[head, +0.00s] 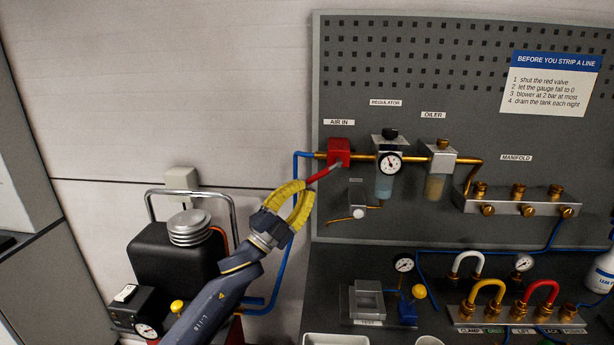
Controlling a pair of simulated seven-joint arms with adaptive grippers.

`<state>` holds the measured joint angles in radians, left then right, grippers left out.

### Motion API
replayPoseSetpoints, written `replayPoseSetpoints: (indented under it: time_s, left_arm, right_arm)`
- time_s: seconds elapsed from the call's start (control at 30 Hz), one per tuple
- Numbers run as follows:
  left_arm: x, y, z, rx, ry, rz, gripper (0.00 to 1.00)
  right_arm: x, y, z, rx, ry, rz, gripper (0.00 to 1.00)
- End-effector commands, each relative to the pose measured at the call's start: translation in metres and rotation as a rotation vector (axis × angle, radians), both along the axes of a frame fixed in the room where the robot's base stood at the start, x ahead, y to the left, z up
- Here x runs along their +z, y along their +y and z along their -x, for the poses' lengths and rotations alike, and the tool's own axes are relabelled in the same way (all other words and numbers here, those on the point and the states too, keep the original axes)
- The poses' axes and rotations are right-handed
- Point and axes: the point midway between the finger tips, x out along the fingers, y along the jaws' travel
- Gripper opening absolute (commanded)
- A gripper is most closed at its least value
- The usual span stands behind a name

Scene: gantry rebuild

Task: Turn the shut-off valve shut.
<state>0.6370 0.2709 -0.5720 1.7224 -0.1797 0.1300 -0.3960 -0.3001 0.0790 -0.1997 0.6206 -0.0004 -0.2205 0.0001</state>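The shut-off valve (339,151) is a red block on the brass line under the AIR IN label, at the upper left of the grey panel. Its red lever (322,173) slants down and to the left, at an angle to the level pipe. My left gripper (308,188) reaches up from the lower left. Its yellow fingers bow apart in the middle and draw close at the tips, on the lever's outer end. The tips hide that end. My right gripper is not in view.
A regulator (389,164) with a gauge and an oiler (438,162) stand right of the valve. A blue hose (295,175) runs down close behind my gripper. A black tank (172,258) with a metal rail is at lower left. Bare wall lies above it.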

Motion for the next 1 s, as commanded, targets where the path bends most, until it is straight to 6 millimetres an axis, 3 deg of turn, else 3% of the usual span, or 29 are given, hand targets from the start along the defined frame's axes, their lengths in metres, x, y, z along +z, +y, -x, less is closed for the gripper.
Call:
replayPoseSetpoints:
  time_s: [0.2, 0.47, 0.7, 1.0]
  left_arm:
    - [0.041, -0.001, -0.003, -0.251, -0.001, 0.038, 0.00]
    - [0.074, 0.002, -0.004, -0.601, 0.147, -0.027, 0.00]
    - [0.086, 0.025, -0.010, -0.836, 0.486, -0.161, 0.00]
    - [0.093, 0.077, -0.022, -0.885, 1.000, -0.245, 0.00]
  right_arm:
    - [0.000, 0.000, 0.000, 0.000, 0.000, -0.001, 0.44]
    - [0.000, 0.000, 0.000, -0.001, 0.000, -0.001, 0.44]
    - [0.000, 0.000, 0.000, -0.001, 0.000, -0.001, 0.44]
    - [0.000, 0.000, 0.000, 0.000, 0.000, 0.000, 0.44]
